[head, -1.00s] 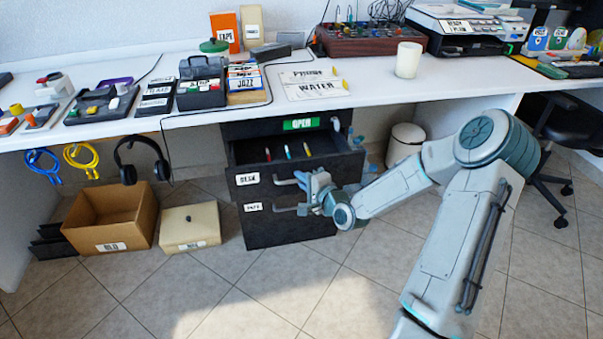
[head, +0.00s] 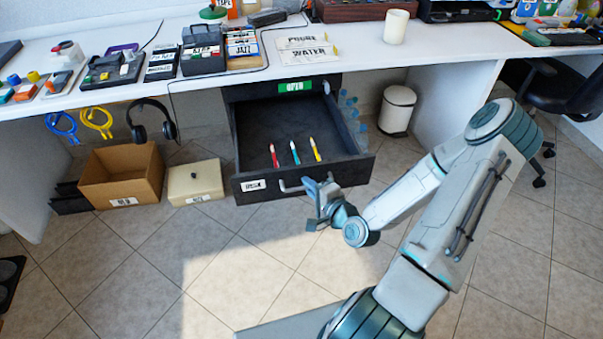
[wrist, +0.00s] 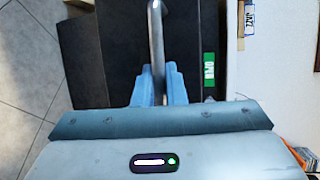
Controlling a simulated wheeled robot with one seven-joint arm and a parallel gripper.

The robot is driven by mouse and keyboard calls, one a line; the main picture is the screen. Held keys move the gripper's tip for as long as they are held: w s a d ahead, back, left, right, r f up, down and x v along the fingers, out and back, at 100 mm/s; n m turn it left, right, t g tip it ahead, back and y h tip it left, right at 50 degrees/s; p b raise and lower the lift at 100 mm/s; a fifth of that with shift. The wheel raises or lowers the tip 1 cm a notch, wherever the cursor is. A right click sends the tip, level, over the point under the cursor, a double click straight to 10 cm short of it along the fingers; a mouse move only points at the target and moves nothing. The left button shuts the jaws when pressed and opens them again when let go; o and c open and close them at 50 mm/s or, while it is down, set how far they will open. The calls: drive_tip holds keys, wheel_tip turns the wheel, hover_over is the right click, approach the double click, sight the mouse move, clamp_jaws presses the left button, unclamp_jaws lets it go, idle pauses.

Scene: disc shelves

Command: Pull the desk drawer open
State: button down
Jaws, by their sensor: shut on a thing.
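The desk drawer (head: 265,128) is dark and pulled well out from under the white desk. Three pencils or pens (head: 295,152), red, teal and yellow, lie inside near its front. Its front panel carries a white label and a grey bar handle (head: 290,187). My gripper (head: 315,185) is at the front panel, shut on the handle. In the wrist view, the blue fingers (wrist: 159,85) sit on both sides of the grey handle bar (wrist: 156,40). The lower drawer is hidden behind the open one.
A cardboard box (head: 122,177) and a cream box (head: 195,183) stand on the floor left of the drawer. A white bin (head: 397,110) stands to the right. Headphones (head: 152,118) hang from the desk edge.

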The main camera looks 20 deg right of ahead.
drive_tip(key=shift+s, duration=0.25)
drive_tip(key=c, duration=1.8)
unclamp_jaws()
drive_tip(key=shift+p+v, duration=3.4)
drive_tip(key=shift+v, duration=0.35)
